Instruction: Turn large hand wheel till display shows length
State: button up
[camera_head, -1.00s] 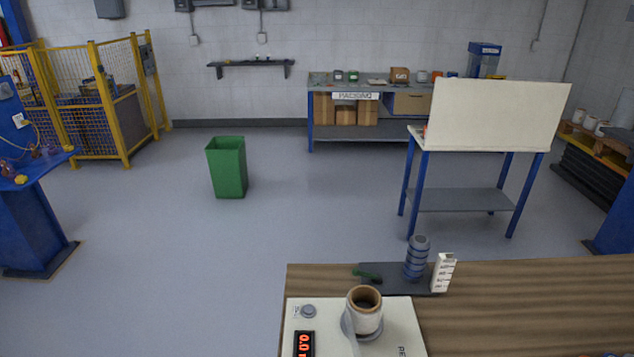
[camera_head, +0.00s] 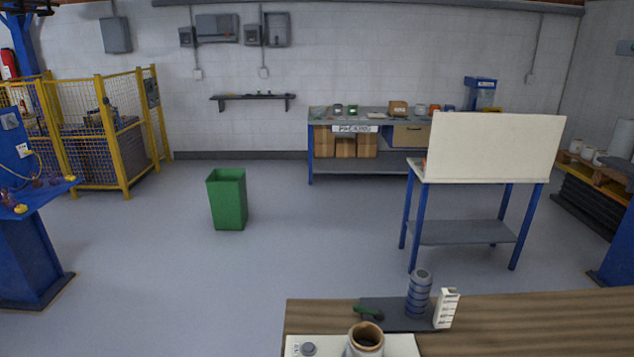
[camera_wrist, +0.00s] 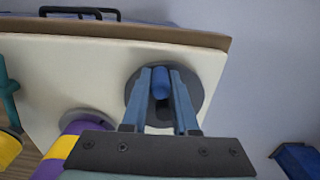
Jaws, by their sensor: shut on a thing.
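In the wrist view my gripper (camera_wrist: 160,78) is shut on the blue handle (camera_wrist: 160,88) of the large grey hand wheel (camera_wrist: 133,92). The wheel sits on a cream panel (camera_wrist: 95,80). The fingers and bracket cover the lower part of the wheel. In the head view only the top edge of a cream machine (camera_head: 400,346) shows at the bottom, with a roll (camera_head: 366,338) standing on it. The display is out of both current views, so its reading cannot be told. My gripper is not in the head view.
In the wrist view a smaller grey disc (camera_wrist: 82,117) and a purple-and-yellow part lie left of the wheel. A dark tray (camera_head: 392,316) with a ribbed grey cylinder (camera_head: 419,294) and a white block (camera_head: 446,309) sits on the wooden table (camera_head: 540,318).

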jog(key=shift+w+d, duration=0.25)
jog(key=shift+d, duration=0.25)
jog(key=shift+w+d, duration=0.2)
jog(key=shift+d, duration=0.3)
jog(key=shift+w, duration=0.1)
